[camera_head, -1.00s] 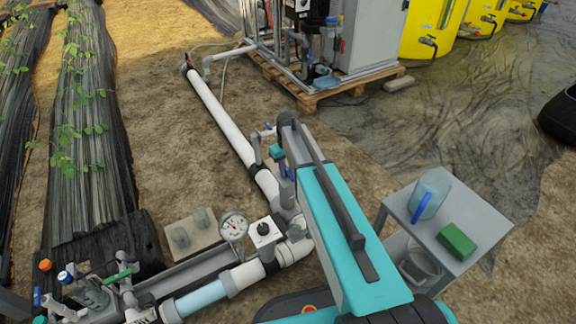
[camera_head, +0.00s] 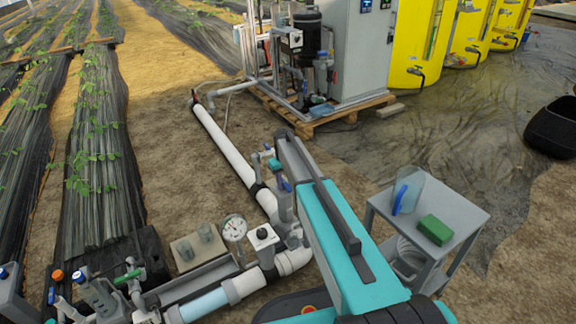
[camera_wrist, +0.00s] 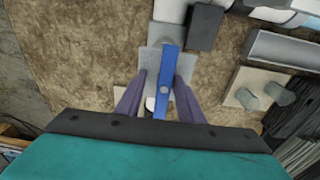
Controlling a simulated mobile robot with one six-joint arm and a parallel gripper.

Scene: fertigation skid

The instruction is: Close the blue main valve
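The blue valve handle (camera_wrist: 165,98) is a flat bar in the wrist view, running up the picture between the two purple fingers of my gripper (camera_wrist: 161,80). The fingers stand apart on either side of it, with a visible gap on the left; whether the right finger touches it is unclear. In the head view, my teal gripper body reaches over the white pipe, and a blue-purple piece (camera_head: 287,186) shows beside its far end. I cannot tell there whether that piece is finger or handle. My own arm hides part of the valve.
A pressure gauge (camera_head: 233,228) and a white pipe (camera_head: 225,145) lie left of my arm. A grey side table (camera_head: 462,213) with a green block (camera_head: 435,230) and a clear jug (camera_head: 409,190) stands right. A pump skid on a pallet (camera_head: 305,128) stands behind.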

